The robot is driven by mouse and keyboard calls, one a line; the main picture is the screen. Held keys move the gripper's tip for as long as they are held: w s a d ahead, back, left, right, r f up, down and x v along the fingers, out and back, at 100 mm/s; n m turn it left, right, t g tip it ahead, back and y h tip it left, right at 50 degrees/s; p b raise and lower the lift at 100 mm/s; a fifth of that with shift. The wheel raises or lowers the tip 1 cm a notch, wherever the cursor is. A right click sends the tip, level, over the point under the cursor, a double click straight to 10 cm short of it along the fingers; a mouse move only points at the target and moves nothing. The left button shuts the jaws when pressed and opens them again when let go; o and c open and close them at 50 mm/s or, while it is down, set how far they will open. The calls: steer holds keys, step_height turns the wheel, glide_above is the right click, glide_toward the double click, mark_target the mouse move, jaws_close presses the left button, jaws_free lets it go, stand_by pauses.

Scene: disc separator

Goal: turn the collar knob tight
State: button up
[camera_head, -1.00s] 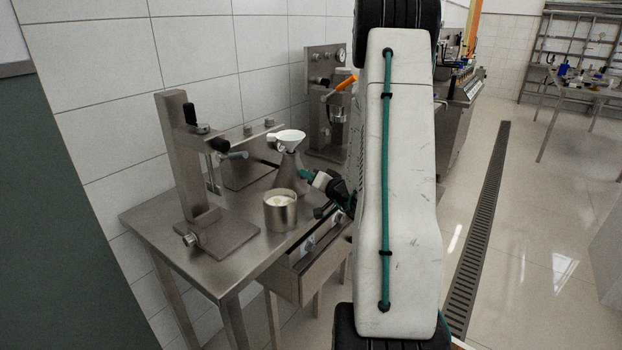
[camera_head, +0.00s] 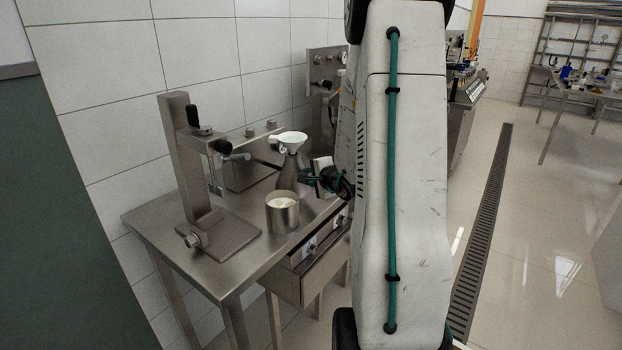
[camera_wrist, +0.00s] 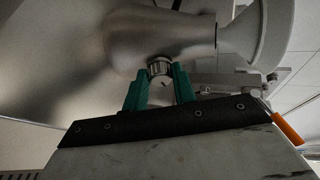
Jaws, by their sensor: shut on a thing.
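The collar knob (camera_wrist: 160,67) is a small round metal knob on the side of a grey cone-shaped metal vessel (camera_wrist: 130,35), seen in the wrist view. My gripper (camera_wrist: 159,83) has its green fingers on both sides of the knob and is shut on it. The lower part of the knob is hidden between the fingers. In the head view the vessel (camera_head: 291,175) stands upright on the steel table with a white funnel (camera_head: 290,140) on top. My gripper (camera_head: 312,179) reaches its right side there, and the knob cannot be made out.
A metal cup with pale contents (camera_head: 282,212) stands just in front of the vessel. A metal stand with a clamp (camera_head: 186,165) is on the left of the table (camera_head: 155,222). A drawer (camera_head: 312,277) is below the front edge. An orange handle (camera_wrist: 287,128) shows in the wrist view.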

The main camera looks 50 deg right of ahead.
steer(key=m, duration=0.1)
steer(key=m+g, duration=0.1)
steer(key=m+y, duration=0.1)
steer(key=m, duration=0.1)
steer(key=shift+w+d+r+g, duration=0.1)
steer(key=shift+r+g, duration=0.15)
steer(key=shift+g, duration=0.05)
steer(key=m, duration=0.2)
steer(key=m+y, duration=0.1)
steer(key=shift+d+r+m+g, duration=0.15)
steer(key=shift+d+m+g, duration=0.05)
steer(key=shift+m+g, duration=0.2)
steer(key=m+y, duration=0.2)
steer(key=m, duration=0.1)
steer(key=shift+w+d+m+g, duration=0.1)
steer(key=shift+d+m+g, duration=0.1)
steer(key=shift+m+g, duration=0.1)
steer(key=m+y, duration=0.2)
steer(key=m, duration=0.1)
steer(key=shift+d+m, duration=0.2)
steer(key=shift+m, duration=0.1)
steer(key=o, duration=1)
